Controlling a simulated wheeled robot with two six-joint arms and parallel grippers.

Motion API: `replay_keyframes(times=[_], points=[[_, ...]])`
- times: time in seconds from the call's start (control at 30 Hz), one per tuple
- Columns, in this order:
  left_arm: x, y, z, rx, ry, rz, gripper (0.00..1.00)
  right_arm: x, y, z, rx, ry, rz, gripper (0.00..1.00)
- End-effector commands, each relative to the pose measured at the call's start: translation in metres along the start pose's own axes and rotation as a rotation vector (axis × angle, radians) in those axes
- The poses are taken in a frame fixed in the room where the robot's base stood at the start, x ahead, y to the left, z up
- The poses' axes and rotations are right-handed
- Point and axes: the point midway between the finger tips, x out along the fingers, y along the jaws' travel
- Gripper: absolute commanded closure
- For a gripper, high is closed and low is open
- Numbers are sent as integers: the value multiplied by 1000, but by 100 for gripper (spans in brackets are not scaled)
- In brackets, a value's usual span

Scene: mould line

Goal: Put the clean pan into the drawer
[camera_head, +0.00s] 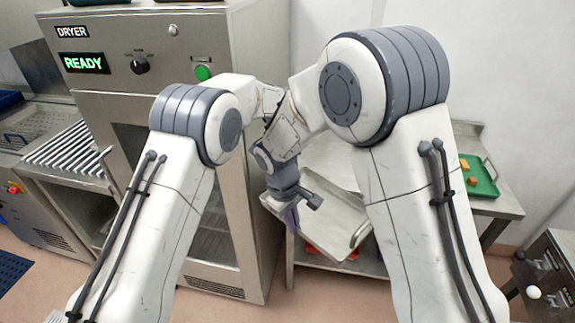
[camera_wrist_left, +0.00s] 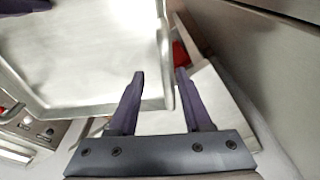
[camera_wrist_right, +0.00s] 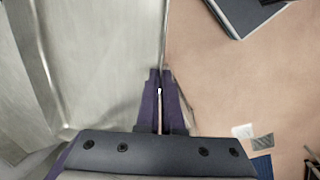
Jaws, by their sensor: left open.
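The pan (camera_head: 335,218) is a shallow grey metal tray with a raised rim, held tilted in front of the steel table. I cannot make out an open drawer.
The dryer (camera_head: 180,60) stands at left and shows READY. A steel table (camera_head: 495,205) at right holds a green tray (camera_head: 482,178) with orange pieces. A dark cabinet (camera_head: 555,270) with knobs is at lower right. Floor is clear between.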

Motion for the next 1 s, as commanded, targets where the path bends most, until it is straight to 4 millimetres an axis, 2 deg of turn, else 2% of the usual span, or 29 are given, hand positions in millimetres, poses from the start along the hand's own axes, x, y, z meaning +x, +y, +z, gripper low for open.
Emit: replay_keyframes(times=[0.27,0.3,0.4,1.0], points=[[1,0,0,0,0,0,51,-1,0,0,0,2,1,100],[1,0,0,0,0,0,66,-1,0,0,0,2,1,100],[1,0,0,0,-1,1,100,-1,0,-1,0,3,1,100],[3,4,2,0,-9,9,100,-3,2,-4,-2,14,5,100]])
